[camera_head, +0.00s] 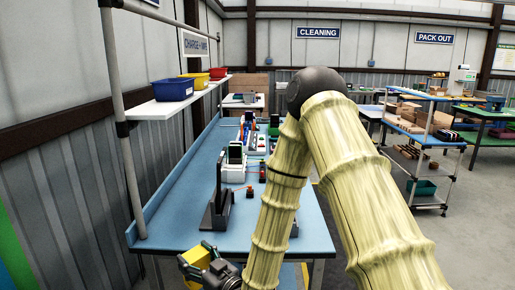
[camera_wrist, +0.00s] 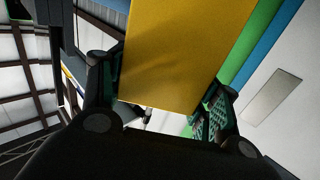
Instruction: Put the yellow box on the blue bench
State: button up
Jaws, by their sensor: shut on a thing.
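The yellow box (camera_wrist: 175,50) fills the upper middle of the wrist view, between the two fingers of my gripper (camera_wrist: 160,100). My gripper is shut on it. In the head view the yellow box (camera_head: 197,257) shows only in part at the bottom, held by my gripper (camera_head: 207,252), just in front of the near edge of the blue bench. The blue bench (camera_head: 180,218) runs away from me on the left. Its near left top is bare. My arm hides part of the bench's right side.
A black stand (camera_head: 217,208) and several devices stand along the bench. A post (camera_head: 130,170) rises at its near left corner, carrying a shelf (camera_head: 165,106) with blue, yellow and red bins. A cart (camera_head: 425,140) with boxes stands at the right.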

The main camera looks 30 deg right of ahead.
notch_tip(320, 180, up, 19)
jog(key=p, duration=1.7)
jog(key=shift+p, duration=0.3)
jog(key=shift+r, duration=0.1)
